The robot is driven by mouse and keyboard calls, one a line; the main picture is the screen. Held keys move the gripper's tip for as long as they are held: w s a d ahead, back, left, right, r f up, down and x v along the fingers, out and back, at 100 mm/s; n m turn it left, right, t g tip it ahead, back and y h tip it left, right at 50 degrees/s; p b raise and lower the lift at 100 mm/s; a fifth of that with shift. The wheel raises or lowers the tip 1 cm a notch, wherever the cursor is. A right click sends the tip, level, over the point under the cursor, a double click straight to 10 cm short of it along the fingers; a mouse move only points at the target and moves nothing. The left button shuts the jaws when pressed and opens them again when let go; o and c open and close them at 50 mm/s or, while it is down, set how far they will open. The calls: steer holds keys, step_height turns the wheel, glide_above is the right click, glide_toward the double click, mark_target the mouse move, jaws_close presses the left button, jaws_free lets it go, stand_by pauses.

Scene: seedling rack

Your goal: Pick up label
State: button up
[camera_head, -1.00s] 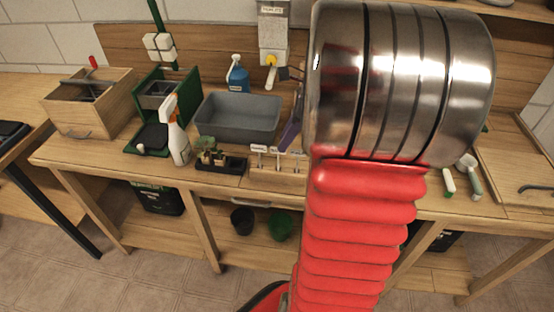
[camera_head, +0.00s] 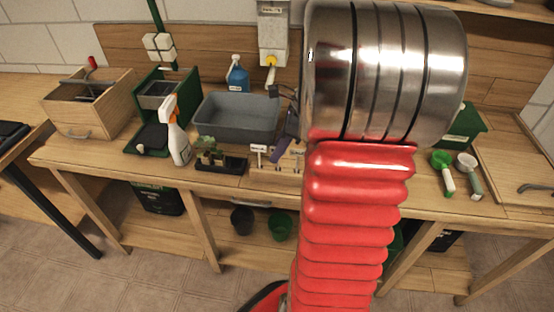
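Small white labels (camera_head: 259,149) stand upright in a low wooden holder (camera_head: 272,176) on the bench, left of my red and steel arm. My gripper (camera_head: 286,138) shows only in part beside my arm, as a dark and purple-grey shape over the right part of the holder. Its fingertips are too small and partly hidden, so I cannot tell whether it is open or holds a label. The right end of the holder and any labels there are hidden by my gripper and arm.
Left of the holder are a seedling tray (camera_head: 221,163) and a white spray bottle (camera_head: 174,132). A grey basin (camera_head: 238,117) and a blue bottle (camera_head: 237,75) stand behind. Right of my arm lie green and white hand tools (camera_head: 446,174) by a green container (camera_head: 464,127).

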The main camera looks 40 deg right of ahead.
steer(key=shift+c, duration=0.4)
jaws_close()
steer(key=shift+r, duration=0.15)
step_height(320, 180, up, 10)
steer(key=shift+f, duration=0.1)
stand_by(0.6)
stand_by(0.5)
